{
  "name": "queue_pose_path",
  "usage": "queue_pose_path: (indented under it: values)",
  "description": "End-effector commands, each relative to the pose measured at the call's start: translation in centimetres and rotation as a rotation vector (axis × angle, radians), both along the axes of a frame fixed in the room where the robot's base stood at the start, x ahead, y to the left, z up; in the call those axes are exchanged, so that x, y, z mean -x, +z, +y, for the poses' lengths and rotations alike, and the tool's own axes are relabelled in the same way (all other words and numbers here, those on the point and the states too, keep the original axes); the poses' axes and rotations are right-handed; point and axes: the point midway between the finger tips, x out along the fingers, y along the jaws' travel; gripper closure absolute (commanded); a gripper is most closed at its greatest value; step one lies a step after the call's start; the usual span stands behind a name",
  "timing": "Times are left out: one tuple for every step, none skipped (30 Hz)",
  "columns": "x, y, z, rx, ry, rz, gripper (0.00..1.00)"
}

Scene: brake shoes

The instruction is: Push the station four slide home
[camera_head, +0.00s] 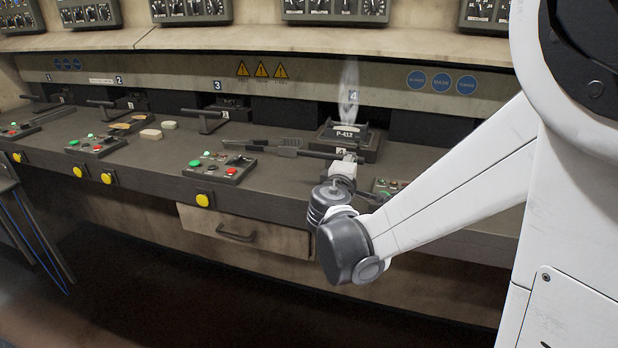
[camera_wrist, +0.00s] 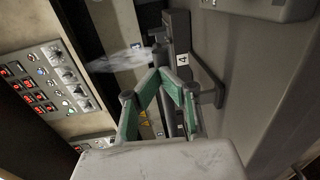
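The station four slide (camera_head: 362,150) is a dark tray on the bench, under the "4" sign. It sticks out toward the front, with a bar handle (camera_head: 318,153) before it. A block marked P-412 (camera_head: 347,133) sits on it, and pale steam rises there. My gripper (camera_head: 343,168) is at the front of the slide, close to the handle and its "4" tag. In the wrist view my gripper (camera_wrist: 159,72) has its green fingers drawn together at the tips, with nothing clearly held. The dark handle (camera_wrist: 218,92) shows to their right; I cannot tell whether they touch.
Tongs (camera_head: 262,147) lie on the bench left of the slide. A button box (camera_head: 220,167) stands left of my gripper, and another (camera_head: 387,187) is partly behind my arm. Station three's handle (camera_head: 203,112) juts out farther left. A drawer (camera_head: 245,232) is below.

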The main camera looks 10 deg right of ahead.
Motion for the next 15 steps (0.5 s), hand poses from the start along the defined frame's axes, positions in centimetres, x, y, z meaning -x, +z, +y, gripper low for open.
queue_pose_path:
  values:
    - [-0.3,0.0,-0.2,0.0,-0.002,0.0,1.0]
    - [-0.4,0.0,-0.3,0.0,-0.002,0.0,1.0]
    - [-0.6,0.0,-0.5,0.0,-0.002,0.0,1.0]
    - [-0.8,0.0,-0.6,0.0,-0.002,0.0,1.0]
    - [-1.0,0.0,-0.6,0.0,-0.002,0.0,1.0]
    - [-1.2,0.0,-0.7,0.0,-0.002,0.0,1.0]
    - [-1.3,0.0,-0.8,0.0,-0.002,0.0,1.0]
    - [-1.5,0.0,-0.9,0.0,-0.001,0.0,1.0]
    - [-1.7,0.0,-1.0,0.0,-0.001,0.0,1.0]
    - [-1.8,0.0,-1.1,0.0,-0.001,0.0,1.0]
    - [-2.0,0.0,-1.2,0.0,-0.001,0.0,1.0]
    - [-2.1,0.0,-1.3,0.0,-0.001,0.0,1.0]
    - [-2.2,0.0,-1.4,0.0,-0.001,0.0,1.0]
    - [-2.2,0.0,-1.4,0.0,-0.001,0.0,1.0]
    - [-2.3,0.0,-1.5,0.0,-0.001,0.0,1.0]
